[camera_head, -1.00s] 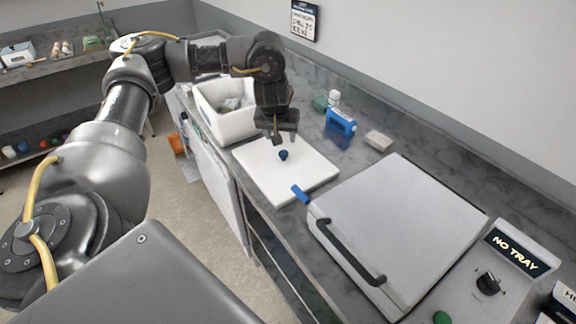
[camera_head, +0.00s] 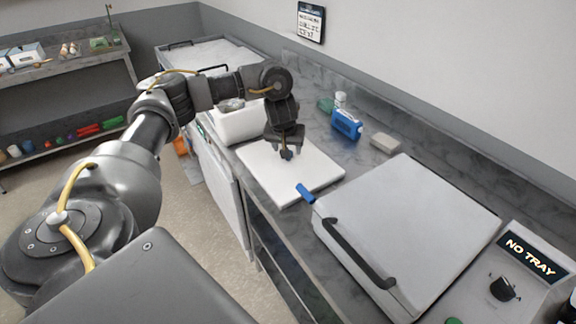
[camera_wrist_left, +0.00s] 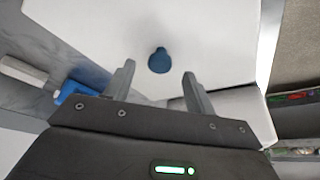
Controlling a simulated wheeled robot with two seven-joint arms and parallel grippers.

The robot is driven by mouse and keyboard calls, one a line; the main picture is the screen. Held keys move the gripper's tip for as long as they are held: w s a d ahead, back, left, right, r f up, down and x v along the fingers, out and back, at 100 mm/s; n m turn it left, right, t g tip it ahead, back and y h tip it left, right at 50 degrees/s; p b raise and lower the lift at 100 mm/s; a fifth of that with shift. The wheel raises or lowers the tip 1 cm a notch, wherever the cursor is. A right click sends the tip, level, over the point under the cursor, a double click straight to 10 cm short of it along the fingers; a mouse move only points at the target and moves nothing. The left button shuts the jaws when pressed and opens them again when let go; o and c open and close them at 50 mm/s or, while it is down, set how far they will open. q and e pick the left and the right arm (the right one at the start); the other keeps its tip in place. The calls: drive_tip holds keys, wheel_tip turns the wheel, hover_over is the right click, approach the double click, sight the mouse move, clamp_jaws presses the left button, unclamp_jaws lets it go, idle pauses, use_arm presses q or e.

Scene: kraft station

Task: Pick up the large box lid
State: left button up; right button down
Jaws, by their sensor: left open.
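The large box lid (camera_head: 310,176) is a flat white panel with a small dark blue knob (camera_head: 287,155) in its middle. It lies flat on the grey counter. My left gripper (camera_head: 287,149) is open right over the lid, with its fingers close to the knob. In the left wrist view the white lid (camera_wrist_left: 215,35) fills the upper middle. The knob (camera_wrist_left: 159,61) shows there just beyond the gap between the two open fingers (camera_wrist_left: 157,82), and neither finger appears to touch it. My right gripper is not in view.
A white open box (camera_head: 243,123) stands behind the lid, partly hidden by my arm. A blue device (camera_head: 346,123) and a pale block (camera_head: 384,142) lie to the right. A blue-handled thing (camera_head: 305,192) is at the lid's front edge. A large closed hatch with a dark handle (camera_head: 357,254) is nearer.

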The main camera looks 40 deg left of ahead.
use_arm(q)
drive_tip(key=shift+x, duration=1.1)
drive_tip(key=shift+r, duration=0.1)
clamp_jaws()
